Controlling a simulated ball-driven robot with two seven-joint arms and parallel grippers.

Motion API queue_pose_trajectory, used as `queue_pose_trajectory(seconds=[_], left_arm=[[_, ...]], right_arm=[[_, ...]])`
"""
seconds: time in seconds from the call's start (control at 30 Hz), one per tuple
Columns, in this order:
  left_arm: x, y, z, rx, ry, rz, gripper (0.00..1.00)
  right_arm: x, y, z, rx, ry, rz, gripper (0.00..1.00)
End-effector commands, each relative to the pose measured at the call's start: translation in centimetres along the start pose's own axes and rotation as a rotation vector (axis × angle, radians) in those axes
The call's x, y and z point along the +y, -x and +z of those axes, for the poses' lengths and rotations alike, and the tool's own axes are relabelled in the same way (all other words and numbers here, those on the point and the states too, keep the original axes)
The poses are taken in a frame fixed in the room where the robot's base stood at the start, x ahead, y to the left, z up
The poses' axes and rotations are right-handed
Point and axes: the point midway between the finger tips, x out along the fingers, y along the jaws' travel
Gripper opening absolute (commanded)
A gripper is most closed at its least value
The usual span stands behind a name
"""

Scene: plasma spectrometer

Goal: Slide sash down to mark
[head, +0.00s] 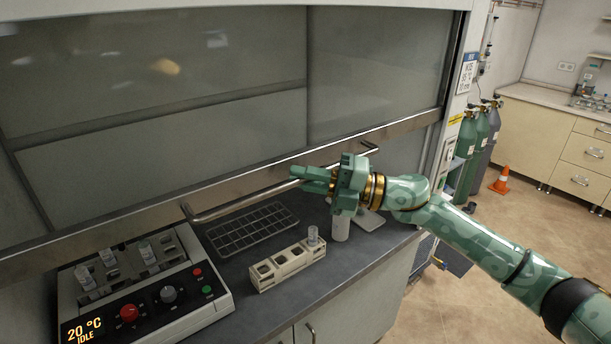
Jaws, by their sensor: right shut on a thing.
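The fume hood sash (200,130) is a large grey glass panel with a metal bottom rail. It is partly raised, with a gap between the rail and the bench. A long metal bar handle (235,205) runs along the rail. My right gripper (310,181) is shut on the middle of this handle, its fingers pointing left. The gripper hides part of the bar. A small yellow label (456,119) is on the hood's right post; I cannot tell whether it is the mark. My left gripper is out of view.
Gas cylinders (467,150) and an orange cone (501,181) stand right.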

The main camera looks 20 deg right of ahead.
Motion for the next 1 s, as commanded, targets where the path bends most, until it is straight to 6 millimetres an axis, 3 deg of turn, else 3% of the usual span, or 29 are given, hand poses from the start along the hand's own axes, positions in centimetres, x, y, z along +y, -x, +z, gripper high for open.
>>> queue_pose_trajectory(seconds=[0.17, 0.2, 0.23, 0.27, 0.63, 0.77, 1.0], left_arm=[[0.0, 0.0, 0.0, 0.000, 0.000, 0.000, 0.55], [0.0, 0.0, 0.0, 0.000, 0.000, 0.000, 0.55], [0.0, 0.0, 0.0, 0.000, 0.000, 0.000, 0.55], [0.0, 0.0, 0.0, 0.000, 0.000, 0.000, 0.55], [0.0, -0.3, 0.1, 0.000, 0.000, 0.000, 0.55], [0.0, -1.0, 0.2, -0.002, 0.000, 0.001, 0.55], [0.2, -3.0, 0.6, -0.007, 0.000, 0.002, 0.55]], right_arm=[[0.0, 0.0, 0.0, 0.001, -0.001, -0.001, 0.00], [0.0, 0.0, 0.0, 0.001, -0.001, -0.001, 0.24], [0.0, 0.0, 0.0, 0.001, -0.001, -0.001, 0.32], [0.0, 0.0, 0.0, 0.001, 0.000, 0.000, 0.34], [-0.1, 0.8, 0.1, -0.002, -0.001, -0.002, 0.34], [-0.3, 3.2, 0.0, -0.002, 0.000, -0.004, 0.34], [-0.7, 9.8, 0.0, -0.002, -0.005, -0.006, 0.34]])
